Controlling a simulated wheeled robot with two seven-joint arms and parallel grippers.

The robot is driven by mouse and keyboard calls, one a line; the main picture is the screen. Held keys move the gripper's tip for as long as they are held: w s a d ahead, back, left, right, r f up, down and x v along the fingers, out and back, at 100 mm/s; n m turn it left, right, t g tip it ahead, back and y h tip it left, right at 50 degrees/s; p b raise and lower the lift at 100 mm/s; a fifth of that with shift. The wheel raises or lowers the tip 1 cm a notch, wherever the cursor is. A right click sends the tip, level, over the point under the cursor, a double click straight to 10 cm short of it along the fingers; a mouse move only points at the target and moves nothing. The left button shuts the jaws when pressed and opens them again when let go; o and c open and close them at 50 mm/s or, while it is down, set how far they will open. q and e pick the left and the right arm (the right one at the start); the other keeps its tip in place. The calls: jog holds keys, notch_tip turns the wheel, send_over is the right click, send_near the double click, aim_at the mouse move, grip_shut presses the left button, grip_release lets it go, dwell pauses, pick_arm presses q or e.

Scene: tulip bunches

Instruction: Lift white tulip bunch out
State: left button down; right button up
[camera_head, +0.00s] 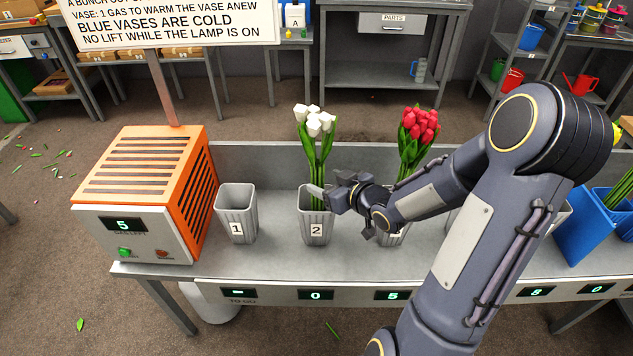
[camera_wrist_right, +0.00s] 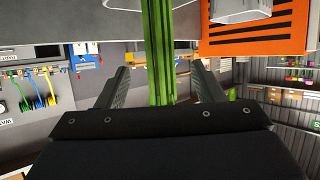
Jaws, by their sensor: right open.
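The white tulip bunch (camera_head: 316,122) stands upright in the grey vase marked 2 (camera_head: 316,232) on the bench. My right gripper (camera_head: 322,192) is at the stems, just above the rim of that vase. In the right wrist view the green stems (camera_wrist_right: 157,50) run between the two open fingers, with a gap on each side. My right gripper is open and holds nothing. My left gripper is not in view.
Grey vase 1 (camera_head: 236,215) stands empty-looking to the left, beside the orange heater box (camera_head: 160,170). Red tulips (camera_head: 418,125) stand to the right, their vase partly behind my right arm. A blue vase (camera_head: 578,225) is farther right. A sign (camera_head: 175,25) rises behind the heater box.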

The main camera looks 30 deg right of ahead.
aim_at(322, 180)
jog(key=x, duration=0.5)
jog(key=c, duration=1.3)
jog(key=shift+o, duration=0.2)
notch_tip(322, 180, up, 10)
jog(key=shift+s+r+p, duration=0.1)
jog(key=shift+p, duration=1)
